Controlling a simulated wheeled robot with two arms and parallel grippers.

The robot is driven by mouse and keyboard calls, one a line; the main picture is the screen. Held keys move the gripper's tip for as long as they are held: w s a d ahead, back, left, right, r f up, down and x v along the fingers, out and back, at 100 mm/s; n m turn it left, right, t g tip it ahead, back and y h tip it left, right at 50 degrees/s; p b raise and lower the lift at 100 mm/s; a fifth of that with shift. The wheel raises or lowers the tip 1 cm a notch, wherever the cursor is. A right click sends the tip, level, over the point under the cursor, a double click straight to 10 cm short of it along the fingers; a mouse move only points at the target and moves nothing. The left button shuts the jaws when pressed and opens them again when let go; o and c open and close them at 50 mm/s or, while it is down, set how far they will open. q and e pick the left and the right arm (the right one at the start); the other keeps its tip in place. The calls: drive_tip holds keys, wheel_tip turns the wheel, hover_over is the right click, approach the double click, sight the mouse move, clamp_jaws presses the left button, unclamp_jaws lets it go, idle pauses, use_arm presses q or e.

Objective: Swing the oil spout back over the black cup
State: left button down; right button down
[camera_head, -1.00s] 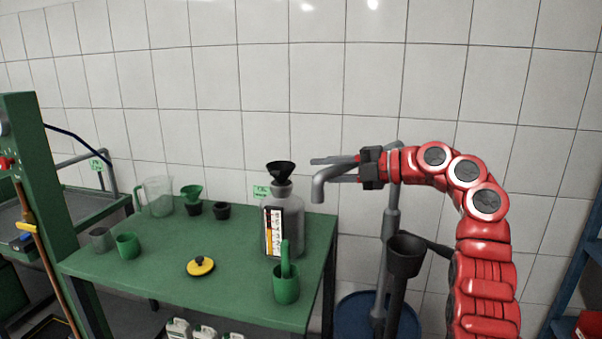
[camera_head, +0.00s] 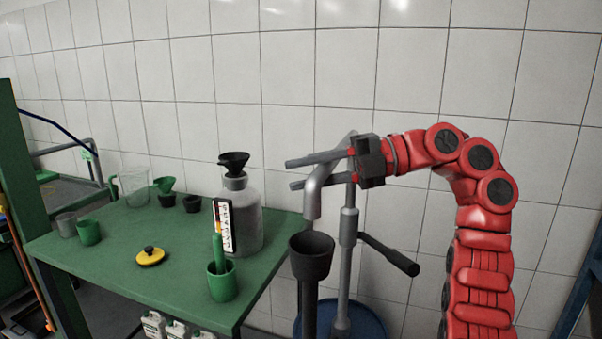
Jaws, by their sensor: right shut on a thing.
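The oil spout (camera_head: 313,198) is a grey bent pipe on a grey upright post (camera_head: 347,232); its end points down. The black cup (camera_head: 312,257) stands on a dark stem beside the post. The spout's mouth appears right above the cup's rim with a small gap, though depth is hard to judge. My right gripper (camera_head: 291,173) comes in from the right and is shut on the spout near its bend, its long fingers reaching past it to the left. My left gripper is not in view.
A green table (camera_head: 180,265) at left holds a grey bottle (camera_head: 248,215) with a black funnel, a green cup (camera_head: 222,284), a yellow lid (camera_head: 150,257) and several small vessels. A black-gripped handle (camera_head: 390,255) sticks out right of the post. A blue drum (camera_head: 372,322) stands below.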

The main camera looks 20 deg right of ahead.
drive_tip(key=shift+d, duration=0.1)
drive_tip(key=c, duration=1)
unclamp_jaws()
drive_tip(key=o, duration=0.3)
drive_tip(key=shift+d, duration=0.25)
drive_tip(key=shift+o, duration=0.2)
drive_tip(key=shift+a, duration=0.15)
drive_tip(key=p+v, duration=1.7)
drive_tip(key=shift+d, duration=0.2)
drive_tip(key=shift+s, duration=0.1)
